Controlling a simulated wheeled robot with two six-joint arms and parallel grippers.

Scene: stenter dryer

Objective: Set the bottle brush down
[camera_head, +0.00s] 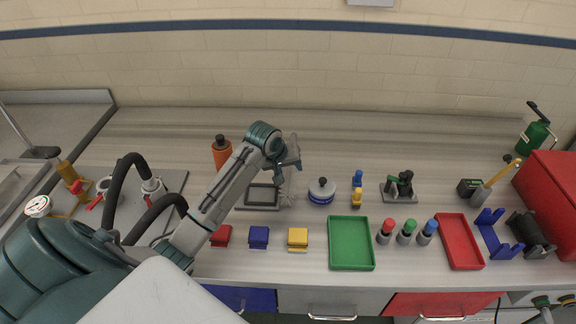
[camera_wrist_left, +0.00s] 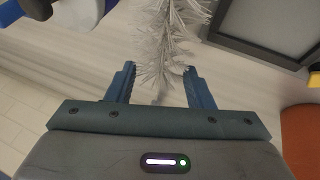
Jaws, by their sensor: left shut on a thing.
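The bottle brush (camera_head: 289,188) is a pale thing with white-grey bristles. In the left wrist view the brush (camera_wrist_left: 166,40) extends away from between the fingers. My left gripper (camera_head: 290,164) is shut on it; the two fingertips (camera_wrist_left: 160,78) stand apart on either side of it in the wrist view. The brush hangs beside the right edge of a dark-framed grey tray (camera_head: 263,196). I cannot tell whether its lower end touches the table. The part of the brush inside the jaws is hidden. My right gripper is not in view.
A lidded grey and blue pot (camera_head: 321,190) stands just right of the brush. An orange bottle (camera_head: 221,150) stands left, behind my forearm. Blue (camera_head: 259,236) and yellow (camera_head: 298,237) blocks and a green tray (camera_head: 351,243) lie in front. The table's back strip (camera_head: 370,135) is clear.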

